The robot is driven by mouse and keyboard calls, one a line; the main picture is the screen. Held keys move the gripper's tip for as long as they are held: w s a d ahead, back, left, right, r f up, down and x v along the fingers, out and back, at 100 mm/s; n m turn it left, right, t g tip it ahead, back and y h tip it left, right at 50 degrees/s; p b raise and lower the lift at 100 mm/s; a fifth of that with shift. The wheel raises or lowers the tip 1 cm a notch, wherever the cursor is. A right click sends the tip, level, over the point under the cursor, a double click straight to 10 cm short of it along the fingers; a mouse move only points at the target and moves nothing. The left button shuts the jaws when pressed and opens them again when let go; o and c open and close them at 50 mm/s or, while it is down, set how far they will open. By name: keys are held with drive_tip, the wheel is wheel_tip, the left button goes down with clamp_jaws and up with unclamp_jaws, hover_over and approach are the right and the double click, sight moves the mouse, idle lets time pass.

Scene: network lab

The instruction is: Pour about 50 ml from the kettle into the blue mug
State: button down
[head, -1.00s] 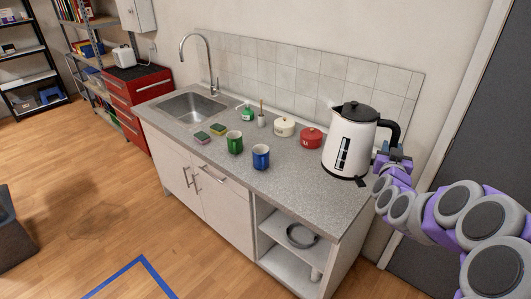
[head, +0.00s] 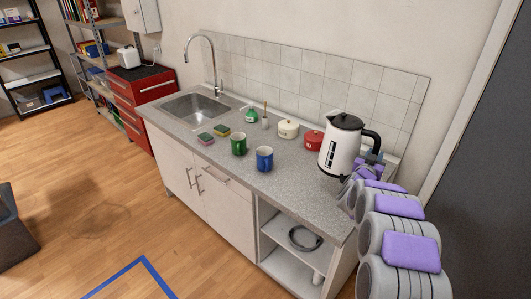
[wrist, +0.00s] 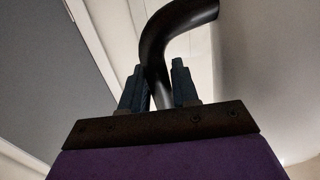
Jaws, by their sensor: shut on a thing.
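The white kettle (head: 340,146) with a black lid and black handle is upright at the right end of the counter in the head view. I cannot tell whether its base touches the counter. My gripper (head: 368,158) is shut on the kettle's handle at the kettle's right side. In the wrist view, the black handle (wrist: 152,50) passes between the two fingers of my gripper (wrist: 160,88). The blue mug (head: 264,158) stands upright on the counter to the left of the kettle, near the front edge. Its inside is too small to read.
A green mug (head: 238,144) stands just left of the blue mug. A red pot (head: 313,140) and a cream pot (head: 288,129) stand behind, near the tiled wall. Sponges (head: 206,138) lie by the sink (head: 195,106). The counter (head: 295,172) between blue mug and kettle is clear.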

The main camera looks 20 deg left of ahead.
sight(330, 166)
drive_tip(key=shift+y, duration=0.3)
drive_tip(key=a+f, duration=0.3)
drive_tip(key=a, duration=0.1)
drive_tip(key=w+a+f, duration=0.1)
drive_tip(key=a+f, duration=0.2)
drive_tip(key=a, duration=0.2)
drive_tip(key=a+f, duration=0.3)
drive_tip(key=a, duration=0.1)
drive_tip(key=shift+w+a+f, duration=0.15)
drive_tip(key=shift+w+a, duration=0.2)
drive_tip(key=shift+a+f, duration=0.3)
drive_tip(key=shift+a, duration=0.3)
drive_tip(key=shift+d, duration=0.1)
